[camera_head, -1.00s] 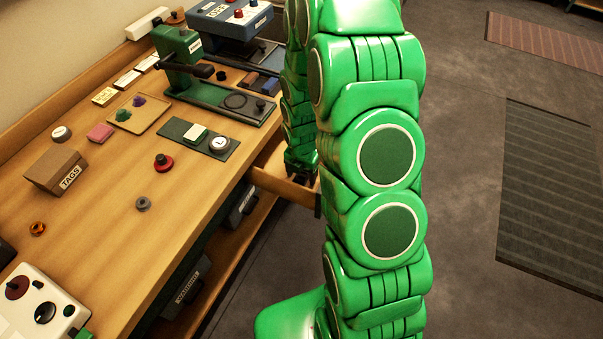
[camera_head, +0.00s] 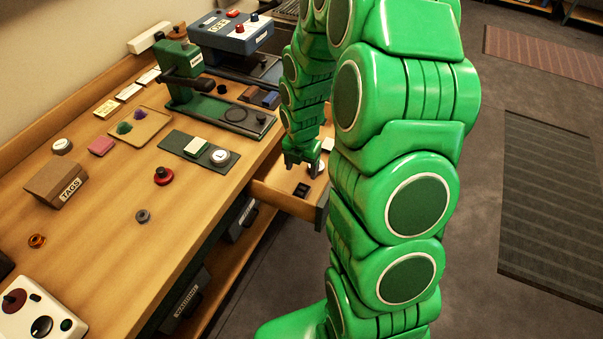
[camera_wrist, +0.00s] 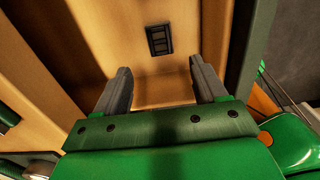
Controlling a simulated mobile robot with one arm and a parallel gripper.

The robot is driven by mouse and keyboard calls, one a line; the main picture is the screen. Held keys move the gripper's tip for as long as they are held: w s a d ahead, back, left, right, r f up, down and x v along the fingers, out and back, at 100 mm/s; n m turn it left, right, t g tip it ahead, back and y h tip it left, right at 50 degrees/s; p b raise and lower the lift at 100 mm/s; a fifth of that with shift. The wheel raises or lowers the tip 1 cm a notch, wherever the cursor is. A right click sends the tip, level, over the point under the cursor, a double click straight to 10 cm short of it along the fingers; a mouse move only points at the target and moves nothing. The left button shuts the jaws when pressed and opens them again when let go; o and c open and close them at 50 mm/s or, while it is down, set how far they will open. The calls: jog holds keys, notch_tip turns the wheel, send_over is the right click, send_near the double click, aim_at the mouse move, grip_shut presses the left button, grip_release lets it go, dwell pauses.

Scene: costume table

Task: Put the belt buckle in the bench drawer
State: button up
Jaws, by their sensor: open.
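The bench drawer (camera_head: 277,199) is pulled out from the bench. A small dark rectangular piece with a frame-like pattern, which looks like the belt buckle (camera_head: 301,190), lies flat on the drawer floor. In the wrist view, the buckle (camera_wrist: 159,40) lies beyond my fingertips, clear of the drawer walls. My gripper (camera_head: 301,168) is over the drawer, pointing down. In the wrist view, my gripper (camera_wrist: 161,68) has its two fingers spread apart with nothing between them, and it does not touch the buckle.
The bench top holds a green press (camera_head: 180,62), a blue box device (camera_head: 231,30), a tags box (camera_head: 56,184), a dark green mat (camera_head: 170,147), a red knob (camera_head: 163,176) and a grey ring (camera_head: 142,216). Open floor (camera_head: 480,200) lies to the right.

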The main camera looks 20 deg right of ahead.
jog(key=s+a+r+m, duration=0.3)
jog(key=s+r+m, duration=1.15)
jog(key=r, duration=0.35)
jog(key=s+a+r+m+g, duration=0.1)
jog(key=s+r+m, duration=0.2)
jog(key=s+m, duration=0.3)
jog(key=s+a+r+m, duration=0.1)
jog(key=s+r+m, duration=0.2)
jog(key=s+m, duration=0.3)
jog(key=s, duration=0.4)
jog(key=shift+s+r+g, duration=0.2)
jog(key=shift+r+g, duration=0.2)
jog(key=shift+m, duration=0.25)
